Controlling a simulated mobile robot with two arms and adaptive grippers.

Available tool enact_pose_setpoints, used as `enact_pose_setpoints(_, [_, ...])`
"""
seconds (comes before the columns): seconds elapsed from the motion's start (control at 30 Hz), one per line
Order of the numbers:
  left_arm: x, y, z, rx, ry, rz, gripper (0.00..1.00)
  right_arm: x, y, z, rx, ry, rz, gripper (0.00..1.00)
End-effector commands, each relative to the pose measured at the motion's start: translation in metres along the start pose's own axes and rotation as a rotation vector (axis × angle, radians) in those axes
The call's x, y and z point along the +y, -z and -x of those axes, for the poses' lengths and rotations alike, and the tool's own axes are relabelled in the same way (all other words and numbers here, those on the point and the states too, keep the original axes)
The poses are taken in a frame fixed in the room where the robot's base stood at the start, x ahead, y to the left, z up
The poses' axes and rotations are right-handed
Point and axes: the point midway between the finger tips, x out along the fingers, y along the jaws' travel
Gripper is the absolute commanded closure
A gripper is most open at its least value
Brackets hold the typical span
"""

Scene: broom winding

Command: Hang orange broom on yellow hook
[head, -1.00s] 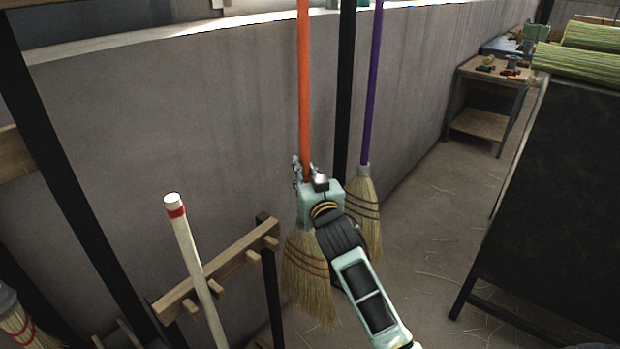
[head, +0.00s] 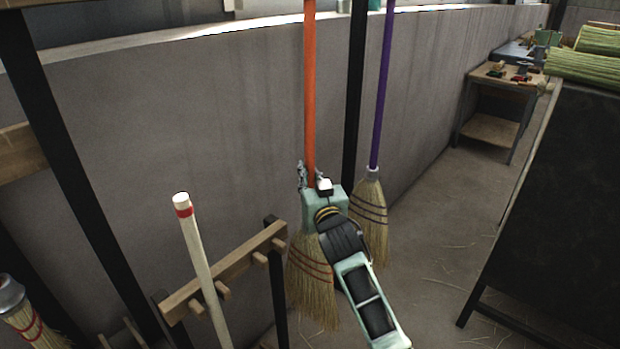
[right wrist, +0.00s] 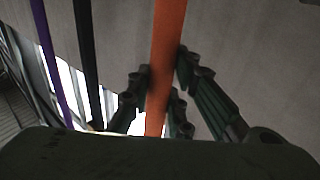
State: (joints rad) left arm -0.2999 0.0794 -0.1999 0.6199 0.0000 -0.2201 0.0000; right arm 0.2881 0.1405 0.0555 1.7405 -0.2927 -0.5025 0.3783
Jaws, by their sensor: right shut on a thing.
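The orange broom (head: 309,105) is upright in the head view, with its orange handle rising out of the top of the frame and its straw head (head: 314,283) pointing down. My right gripper (head: 311,181) is shut on the lower handle, just above the straw. In the right wrist view the handle (right wrist: 168,45) runs between the fingers (right wrist: 162,85). My left gripper is not in view. I see no yellow hook in these frames; the top of the handle is cut off.
A purple-handled broom (head: 383,95) hangs to the right, beside a black post (head: 354,90). A wooden peg rack (head: 235,268) and a pale stick (head: 197,255) stand at the lower left. A dark bench (head: 560,200) is at right, with open floor (head: 440,240) before it.

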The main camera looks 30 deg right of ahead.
Motion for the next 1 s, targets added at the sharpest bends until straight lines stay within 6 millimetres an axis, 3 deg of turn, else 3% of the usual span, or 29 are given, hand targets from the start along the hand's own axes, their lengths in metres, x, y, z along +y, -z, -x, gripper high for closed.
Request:
enact_pose_setpoints(0.07, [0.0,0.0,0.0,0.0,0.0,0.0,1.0,0.0,0.004,0.0,0.009,0.001,0.0,1.0])
enact_pose_setpoints(0.1, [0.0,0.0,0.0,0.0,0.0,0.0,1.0,0.0,0.004,0.0,0.009,0.001,0.0,0.8])
enact_pose_setpoints(0.33, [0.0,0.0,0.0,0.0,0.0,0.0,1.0,0.0,0.002,0.0,0.005,0.0,0.0,0.6])
enact_pose_setpoints(0.73, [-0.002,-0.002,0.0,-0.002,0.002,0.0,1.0,0.0,-0.003,0.005,-0.005,0.0,0.0,0.59])
enact_pose_setpoints(1.0, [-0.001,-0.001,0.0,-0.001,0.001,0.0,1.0,0.0,-0.003,0.047,-0.003,0.001,-0.001,0.59])
